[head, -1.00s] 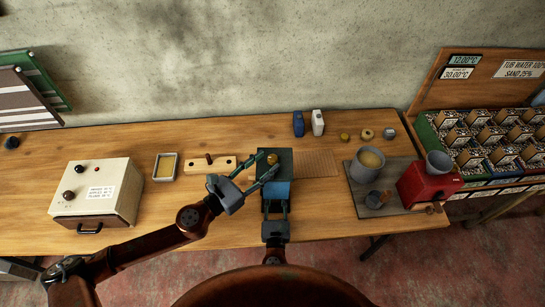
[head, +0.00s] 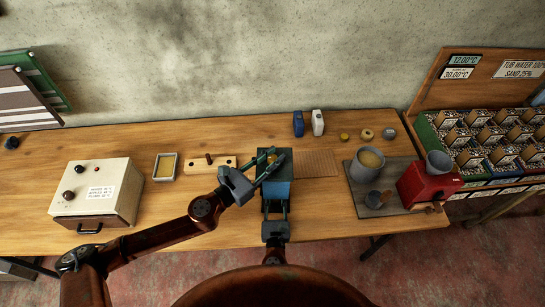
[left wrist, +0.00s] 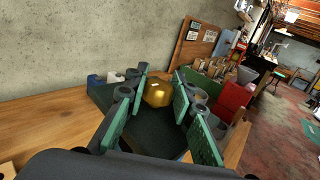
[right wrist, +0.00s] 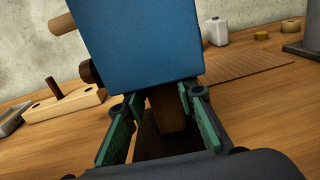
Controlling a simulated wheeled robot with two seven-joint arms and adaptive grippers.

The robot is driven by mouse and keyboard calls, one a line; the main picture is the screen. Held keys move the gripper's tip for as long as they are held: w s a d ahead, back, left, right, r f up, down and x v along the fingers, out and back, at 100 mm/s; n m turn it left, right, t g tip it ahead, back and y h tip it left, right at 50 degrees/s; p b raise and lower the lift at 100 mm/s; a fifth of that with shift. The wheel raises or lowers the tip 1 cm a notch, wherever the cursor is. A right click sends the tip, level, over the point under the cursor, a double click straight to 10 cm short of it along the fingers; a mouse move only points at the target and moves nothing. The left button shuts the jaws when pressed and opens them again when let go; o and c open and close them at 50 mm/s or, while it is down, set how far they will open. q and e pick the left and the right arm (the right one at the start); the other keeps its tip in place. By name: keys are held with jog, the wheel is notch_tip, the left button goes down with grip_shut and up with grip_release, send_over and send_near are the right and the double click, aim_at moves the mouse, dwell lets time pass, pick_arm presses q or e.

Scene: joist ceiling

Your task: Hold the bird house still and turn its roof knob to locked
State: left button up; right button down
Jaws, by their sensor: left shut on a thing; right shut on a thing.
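The bird house has a blue body (head: 279,188) and a dark green roof (head: 286,157), and stands at the front middle of the table. A brass knob (left wrist: 157,94) sits on the roof. My left gripper (head: 270,161) comes in from the left and is shut on the knob, one finger on each side of it. My right gripper (head: 276,203) is at the front of the house, shut on it. In the right wrist view the blue body (right wrist: 135,45) fills the top, with a brown post (right wrist: 166,110) between the fingers. No lock marking is readable.
Left of the house lie a wooden block with a peg (head: 212,165) and a small tray (head: 165,167). A cream control box (head: 97,190) stands further left. A slatted mat (head: 316,163), grey pot (head: 367,165) and red machine (head: 428,183) are to the right. Bottles (head: 298,124) stand behind.

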pick_arm(q)
grip_shut()
jog(key=shift+n+t+y, duration=0.3)
jog(key=n+t+y, duration=0.3)
jog(key=y, duration=0.1)
jog(key=shift+d, duration=0.2)
jog(key=n+t+y, duration=0.2)
jog(key=n+y, duration=0.2)
jog(key=y, duration=0.1)
jog(key=n+y, duration=0.2)
jog(key=y, duration=0.1)
jog(key=n+y, duration=0.2)
jog(key=y, duration=0.2)
jog(key=shift+a+n+y, duration=0.1)
jog(key=shift+n+y, duration=0.2)
jog(key=shift+a+n+g+y, duration=0.1)
jog(key=shift+n+g+y, duration=0.4)
jog(key=shift+n+y, duration=0.8)
jog(key=shift+n+g+y, duration=0.5)
jog(key=shift+n+y, duration=0.3)
jog(key=shift+y, duration=1)
